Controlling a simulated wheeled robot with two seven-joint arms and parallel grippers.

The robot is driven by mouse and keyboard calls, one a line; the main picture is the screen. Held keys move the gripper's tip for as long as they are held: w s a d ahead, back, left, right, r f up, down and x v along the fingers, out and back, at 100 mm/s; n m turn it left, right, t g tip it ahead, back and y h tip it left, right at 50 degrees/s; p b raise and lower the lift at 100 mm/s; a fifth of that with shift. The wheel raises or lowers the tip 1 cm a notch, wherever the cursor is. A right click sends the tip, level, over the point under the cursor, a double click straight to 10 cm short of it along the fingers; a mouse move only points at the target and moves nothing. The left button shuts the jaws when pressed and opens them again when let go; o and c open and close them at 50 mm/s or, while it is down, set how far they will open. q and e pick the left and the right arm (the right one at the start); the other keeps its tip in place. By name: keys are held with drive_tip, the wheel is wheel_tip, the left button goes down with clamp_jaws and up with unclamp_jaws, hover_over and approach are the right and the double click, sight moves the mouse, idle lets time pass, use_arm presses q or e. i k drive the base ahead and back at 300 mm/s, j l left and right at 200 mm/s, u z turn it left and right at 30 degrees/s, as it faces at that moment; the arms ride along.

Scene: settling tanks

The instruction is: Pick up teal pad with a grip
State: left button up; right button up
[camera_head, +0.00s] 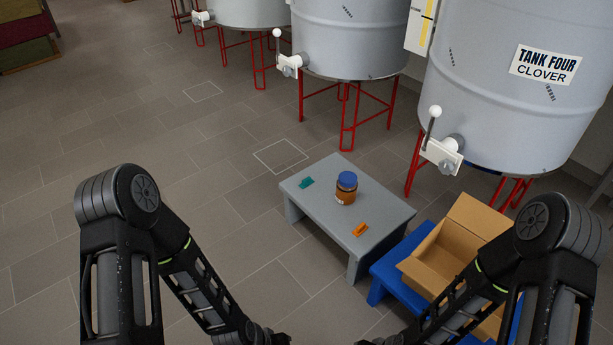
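A small teal pad (306,182) lies near the left corner of a low grey table (372,222). What looks like a raised grip on it is too small to make out clearly. My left arm comes in from the left and ends low in the picture, where part of my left gripper (268,337) shows at the bottom edge. My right gripper (392,341) also shows only in part at the bottom edge. Both are well short of the pad, and their fingertips are cut off.
A jar with a blue lid (345,188) and an orange pad (360,230) are on the grey table. An open cardboard box (428,262) sits on a blue stand (383,275). Grey tanks (350,40) on red legs stand behind. The floor left of the table is clear.

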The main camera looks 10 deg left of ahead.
sight(308, 181)
drive_tip(key=i+j, duration=0.15)
drive_tip(key=j, duration=0.2)
drive_tip(key=i+j, duration=0.15)
drive_tip(key=j, duration=0.25)
drive_tip(key=i+j, duration=0.15)
drive_tip(key=j, duration=0.2)
drive_tip(key=i+j, duration=0.15)
drive_tip(key=j, duration=0.25)
drive_tip(key=z, duration=1.5)
